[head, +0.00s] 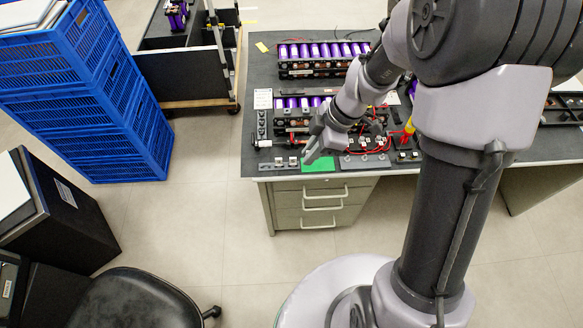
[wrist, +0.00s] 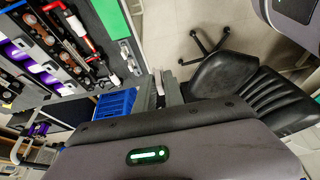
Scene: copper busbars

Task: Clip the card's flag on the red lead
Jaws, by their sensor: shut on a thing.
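My gripper (head: 312,148) is low over the bench's front edge, near the green mat (head: 319,170). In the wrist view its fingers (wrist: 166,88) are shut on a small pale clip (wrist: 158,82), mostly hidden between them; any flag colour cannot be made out. Red leads (head: 368,150) loop over the bench to the right of my gripper, apart from it. A white card (head: 263,98) lies at the bench's left edge; its print is too small to read. Small metal clips (head: 279,163) sit in a row at the front left, also in the wrist view (wrist: 126,55).
Purple-celled battery packs (head: 322,52) stand at the back of the bench. A tool with a red part (wrist: 78,28) lies left of the clips in the wrist view. A yellow-handled tool (head: 409,126) stands at right. Blue crates (head: 95,95) and a black chair (head: 135,300) are off the bench.

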